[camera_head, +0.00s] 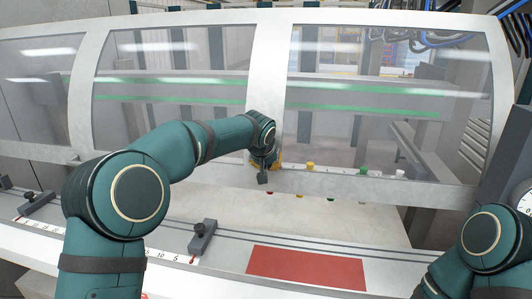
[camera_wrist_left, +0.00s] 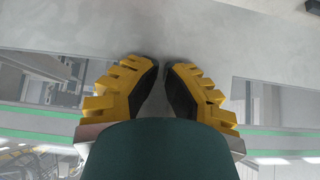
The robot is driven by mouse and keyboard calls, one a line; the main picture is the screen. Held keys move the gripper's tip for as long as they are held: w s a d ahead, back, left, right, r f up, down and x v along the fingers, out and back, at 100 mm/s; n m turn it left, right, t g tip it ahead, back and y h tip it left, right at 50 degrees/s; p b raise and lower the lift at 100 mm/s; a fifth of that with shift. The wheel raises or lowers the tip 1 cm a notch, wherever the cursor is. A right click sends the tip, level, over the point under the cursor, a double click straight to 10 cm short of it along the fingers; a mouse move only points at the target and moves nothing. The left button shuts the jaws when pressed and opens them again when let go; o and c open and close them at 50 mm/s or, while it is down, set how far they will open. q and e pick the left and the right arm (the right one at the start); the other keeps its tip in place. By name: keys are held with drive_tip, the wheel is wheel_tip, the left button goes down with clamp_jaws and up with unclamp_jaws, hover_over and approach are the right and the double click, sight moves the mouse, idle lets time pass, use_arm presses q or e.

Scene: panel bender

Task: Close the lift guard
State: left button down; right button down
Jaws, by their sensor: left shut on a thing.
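The lift guard (camera_head: 267,90) is a wide pale frame with several clear panes, spanning the front of the machine. Its lower rail (camera_head: 370,186) is above the bed, with an open gap beneath. My left gripper (camera_head: 264,172) is at this rail, at the foot of the middle upright, shut on the guard. In the left wrist view its yellow fingers with black pads (camera_wrist_left: 163,75) point at the guard's pale grey surface (camera_wrist_left: 200,25). The exact gripped part is hidden behind my wrist and fingers. Part of my right arm shows at bottom right; its gripper is out of view.
Below the guard lies a bed with a scale, dark stops (camera_head: 202,238) (camera_head: 36,203) and a red plate (camera_head: 306,268). Small coloured knobs (camera_head: 311,166) (camera_head: 363,172) line the rail area. A round gauge (camera_head: 526,203) is at the right edge.

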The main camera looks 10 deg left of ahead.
use_arm(q)
wheel_tip(320, 180, down, 14)
drive_tip(key=b, duration=0.7)
drive_tip(key=shift+w+r, duration=0.2)
drive_tip(key=shift+w, duration=0.15)
